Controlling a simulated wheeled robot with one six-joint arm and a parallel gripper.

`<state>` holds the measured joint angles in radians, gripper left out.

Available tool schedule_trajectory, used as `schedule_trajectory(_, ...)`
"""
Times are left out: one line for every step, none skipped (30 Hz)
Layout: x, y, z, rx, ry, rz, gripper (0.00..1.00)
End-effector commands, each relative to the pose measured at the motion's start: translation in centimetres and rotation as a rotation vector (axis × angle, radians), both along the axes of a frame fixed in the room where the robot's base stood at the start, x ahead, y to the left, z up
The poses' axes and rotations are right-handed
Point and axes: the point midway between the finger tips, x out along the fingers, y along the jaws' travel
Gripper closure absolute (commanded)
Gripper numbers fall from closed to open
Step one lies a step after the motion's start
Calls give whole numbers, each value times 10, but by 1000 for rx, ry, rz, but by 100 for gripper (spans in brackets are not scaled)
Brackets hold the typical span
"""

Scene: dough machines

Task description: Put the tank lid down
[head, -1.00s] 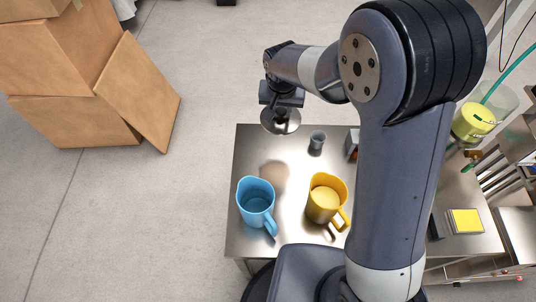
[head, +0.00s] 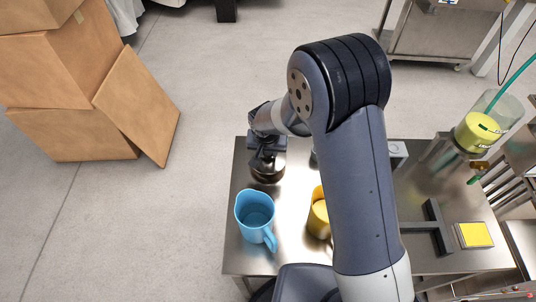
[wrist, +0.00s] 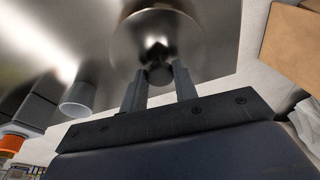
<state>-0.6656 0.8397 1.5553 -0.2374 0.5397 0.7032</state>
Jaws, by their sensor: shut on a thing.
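The tank lid (head: 267,172) is a round, shiny metal disc with a knob. It is low over the back left part of the steel table (head: 240,235); I cannot tell whether it touches the top. My gripper (head: 265,147) is above it, shut on the knob. In the wrist view the two fingers of my gripper (wrist: 158,78) clasp the knob, and the lid (wrist: 157,30) shows beyond them over the table. The clear tank (head: 500,108), with yellow-green contents, stands at the right.
A blue jug (head: 255,217) stands just in front of the lid. A yellow jug (head: 318,215) is partly hidden by my arm. A small grey cup (wrist: 77,100) stands to the side in the wrist view. Cardboard boxes (head: 70,130) are on the floor at left.

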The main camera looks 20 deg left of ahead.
Motion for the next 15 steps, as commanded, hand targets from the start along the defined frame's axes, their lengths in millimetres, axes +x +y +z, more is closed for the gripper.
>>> schedule_trajectory(0,0,-8,-3,3,1,94)
schedule_trajectory(0,-1,-12,-3,3,1,94)
schedule_trajectory(0,-1,-18,-3,3,1,94)
schedule_trajectory(0,0,-20,-2,2,0,94)
schedule_trajectory(0,0,-22,-1,1,1,94)
schedule_trajectory(0,0,-23,0,0,0,94)
schedule_trajectory(0,0,-23,0,-1,0,94)
schedule_trajectory(0,0,-23,0,-1,0,94)
schedule_trajectory(0,0,-23,0,-1,0,94)
schedule_trajectory(0,0,-23,0,-1,0,94)
schedule_trajectory(0,0,-23,0,-1,0,94)
schedule_trajectory(0,0,-23,0,-1,0,94)
schedule_trajectory(0,0,-24,0,-1,0,94)
schedule_trajectory(0,0,-25,0,-1,0,94)
schedule_trajectory(0,0,-26,0,-1,0,94)
